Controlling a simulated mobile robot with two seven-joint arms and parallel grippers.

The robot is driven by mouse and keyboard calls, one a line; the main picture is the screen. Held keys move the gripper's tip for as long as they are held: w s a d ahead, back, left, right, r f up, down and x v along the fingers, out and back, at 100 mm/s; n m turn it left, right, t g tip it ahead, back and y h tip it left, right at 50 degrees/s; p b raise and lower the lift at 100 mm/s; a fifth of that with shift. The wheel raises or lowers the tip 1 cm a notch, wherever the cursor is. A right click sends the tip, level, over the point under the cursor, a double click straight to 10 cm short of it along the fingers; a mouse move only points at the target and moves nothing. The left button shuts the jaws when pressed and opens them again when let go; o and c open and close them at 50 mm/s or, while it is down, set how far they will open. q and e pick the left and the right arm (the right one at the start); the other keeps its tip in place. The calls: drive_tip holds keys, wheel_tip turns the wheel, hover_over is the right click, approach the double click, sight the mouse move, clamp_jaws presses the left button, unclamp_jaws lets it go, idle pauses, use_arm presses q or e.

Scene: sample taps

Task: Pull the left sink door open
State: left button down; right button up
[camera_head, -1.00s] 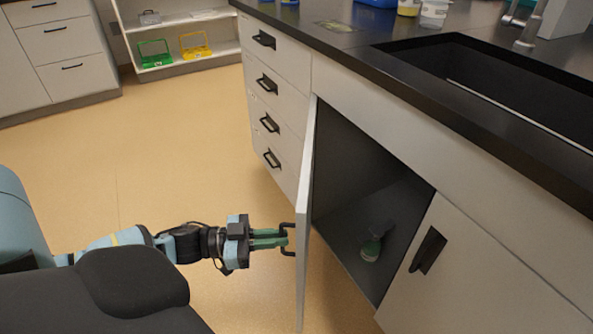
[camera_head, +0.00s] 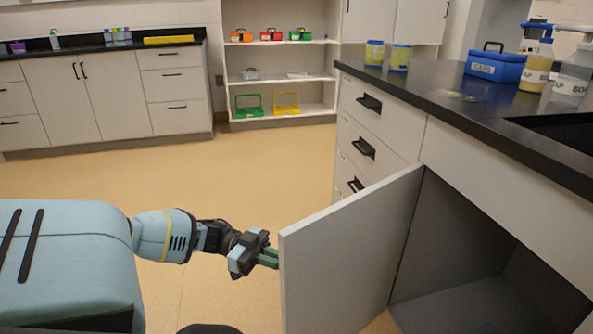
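The left sink door (camera_head: 345,262) is a pale grey panel that stands swung out from the cabinet, hinged at its far side next to the drawers. Its outer face and its handle are turned away from me and hidden. My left gripper (camera_head: 268,259) has green fingers and is at the door's outer side, near its free edge. The fingertips pass behind the door edge, so I cannot see whether they close on the handle. The dark cabinet interior (camera_head: 470,245) is exposed to the right of the door. My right gripper is not in view.
A black countertop (camera_head: 440,92) with a blue case (camera_head: 494,67) and soap bottles (camera_head: 536,65) runs above the cabinet. Drawers (camera_head: 365,148) lie beyond the door. The tan floor (camera_head: 190,182) is clear toward the shelves (camera_head: 280,75) at the back.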

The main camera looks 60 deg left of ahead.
use_arm(q)
drive_tip(key=a, duration=0.3)
drive_tip(key=w+a+b, duration=0.1)
drive_tip(key=shift+a+r, duration=0.25)
drive_tip(key=shift+a, duration=0.05)
drive_tip(key=c, duration=2)
unclamp_jaws()
drive_tip(key=o, duration=0.5)
drive_tip(key=shift+w+d+f, duration=0.1)
drive_tip(key=shift+w+d, duration=0.05)
drive_tip(key=shift+w, duration=0.15)
drive_tip(key=shift+s, duration=0.15)
drive_tip(key=shift+f, duration=0.1)
